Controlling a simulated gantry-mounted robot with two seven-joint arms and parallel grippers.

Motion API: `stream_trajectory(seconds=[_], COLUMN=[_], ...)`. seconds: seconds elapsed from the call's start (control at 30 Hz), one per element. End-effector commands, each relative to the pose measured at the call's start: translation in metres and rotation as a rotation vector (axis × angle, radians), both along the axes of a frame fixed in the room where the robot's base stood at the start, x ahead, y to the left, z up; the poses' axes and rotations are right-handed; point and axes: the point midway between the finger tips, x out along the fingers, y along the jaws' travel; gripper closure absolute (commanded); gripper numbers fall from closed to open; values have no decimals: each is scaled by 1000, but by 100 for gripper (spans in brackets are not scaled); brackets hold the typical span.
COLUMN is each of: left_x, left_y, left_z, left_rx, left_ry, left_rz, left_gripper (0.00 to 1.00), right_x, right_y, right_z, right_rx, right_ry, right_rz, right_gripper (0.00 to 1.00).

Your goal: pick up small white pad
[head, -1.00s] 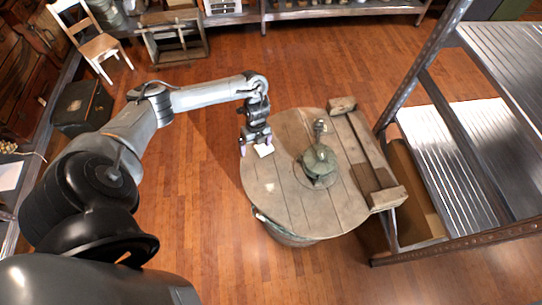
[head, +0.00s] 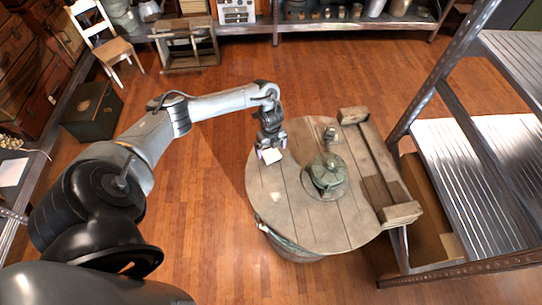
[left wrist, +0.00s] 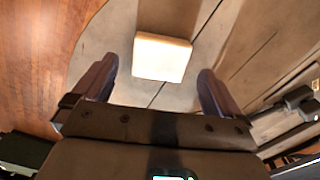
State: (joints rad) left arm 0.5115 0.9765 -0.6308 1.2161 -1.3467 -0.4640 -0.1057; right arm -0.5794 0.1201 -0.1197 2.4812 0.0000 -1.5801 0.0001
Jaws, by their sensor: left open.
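The small white pad (head: 272,156) lies flat near the far left edge of the round wooden table (head: 310,220). It also shows in the left wrist view (left wrist: 162,57), pale and square with rounded corners. My left gripper (head: 271,149) points down over the pad. In the left wrist view its two fingers are apart, one to each side of the pad, with space between pad and fingers. The gripper is open and holds nothing. I cannot tell the exact height of the fingertips above the table. My right gripper is not in view.
A green lantern-like object (head: 327,172) stands on the table, right of the pad. A wooden bench-like piece (head: 380,170) is along the table's right side. A metal shelf rack (head: 470,160) stands further right. The table's near part is mostly clear.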

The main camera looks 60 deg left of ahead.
Motion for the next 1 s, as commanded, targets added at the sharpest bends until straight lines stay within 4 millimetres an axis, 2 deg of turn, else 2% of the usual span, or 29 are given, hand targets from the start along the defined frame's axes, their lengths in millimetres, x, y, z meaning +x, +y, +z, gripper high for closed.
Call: stream_trajectory(seconds=[0.03,0.2,0.57,0.9,1.0], left_x=[0,0,0,1,1], left_y=[0,0,0,0,0], left_z=[-11,-29,-34,-34,-34], left_rx=[-1,0,0,0,0], left_ry=[2,2,1,1,0], left_rz=[2,1,0,0,0], left_gripper=[0,0,2,54,60], right_x=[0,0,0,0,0], right_y=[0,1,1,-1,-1], right_z=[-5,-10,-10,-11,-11], right_rx=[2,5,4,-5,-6], right_ry=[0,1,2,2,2], right_rz=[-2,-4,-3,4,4], right_gripper=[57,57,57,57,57])
